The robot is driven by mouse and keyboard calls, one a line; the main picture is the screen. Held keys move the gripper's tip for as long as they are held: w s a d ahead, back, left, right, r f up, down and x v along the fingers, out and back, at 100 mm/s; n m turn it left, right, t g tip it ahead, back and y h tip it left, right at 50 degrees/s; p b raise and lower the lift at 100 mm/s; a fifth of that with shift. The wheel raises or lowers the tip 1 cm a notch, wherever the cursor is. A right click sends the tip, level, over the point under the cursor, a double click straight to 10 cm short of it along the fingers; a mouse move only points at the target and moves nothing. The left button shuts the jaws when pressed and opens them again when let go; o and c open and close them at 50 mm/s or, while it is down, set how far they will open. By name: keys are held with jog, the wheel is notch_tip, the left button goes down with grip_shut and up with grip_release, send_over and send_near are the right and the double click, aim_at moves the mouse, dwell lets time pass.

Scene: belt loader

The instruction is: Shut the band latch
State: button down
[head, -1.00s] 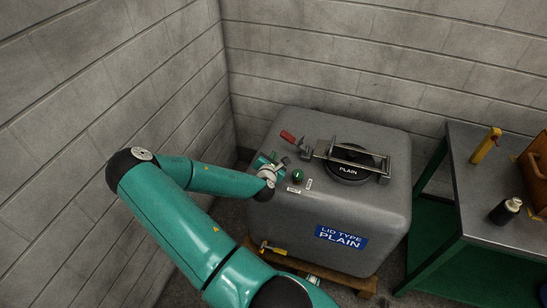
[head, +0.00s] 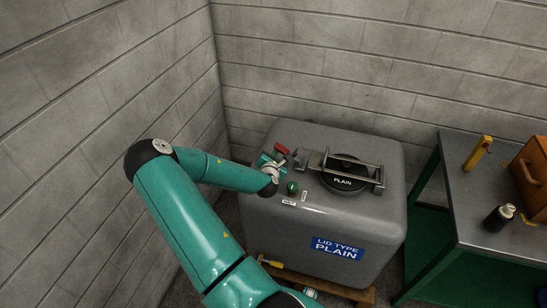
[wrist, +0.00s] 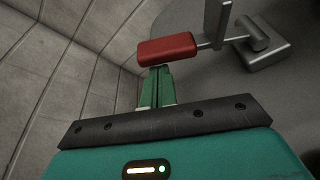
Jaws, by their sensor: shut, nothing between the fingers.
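The band latch has a red grip (head: 281,149) on a grey metal lever. It sticks out to the left of the metal band (head: 346,170) that crosses the round black lid (head: 343,184) on the grey tank. In the wrist view the red grip (wrist: 167,49) lies right at the tips of my fingers, with its lever and a grey pivot block (wrist: 268,55) to its right. My gripper (wrist: 156,70) is shut and empty. Its fingertips are at the grip's lower edge; I cannot tell whether they touch. In the head view my gripper (head: 274,158) is just left of the grip.
A green knob (head: 292,187) stands on the tank top near my wrist. Block walls (head: 305,60) rise left of and behind the tank. A metal bench (head: 465,195) with a yellow-handled item, a dark bottle (head: 499,217) and an orange-brown case is at the right.

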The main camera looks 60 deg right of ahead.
aim_at(280, 146)
jog(key=shift+s+r, duration=0.15)
jog(key=shift+r, duration=0.1)
jog(key=shift+r+m, duration=0.1)
jog(key=shift+m, duration=0.2)
jog(key=shift+s+d+r+m+t, duration=0.15)
jog(key=shift+s+r+m+t, duration=0.55)
jog(key=shift+r+m, duration=0.35)
jog(key=s+d+r+m+t+h, duration=0.1)
jog(key=s+r+m+t, duration=0.1)
jog(key=s+m, duration=0.4)
jog(key=shift+s+r+h, duration=0.4)
jog(key=shift+s+r, duration=0.1)
jog(key=shift+r, duration=0.35)
jog(key=shift+s, duration=0.1)
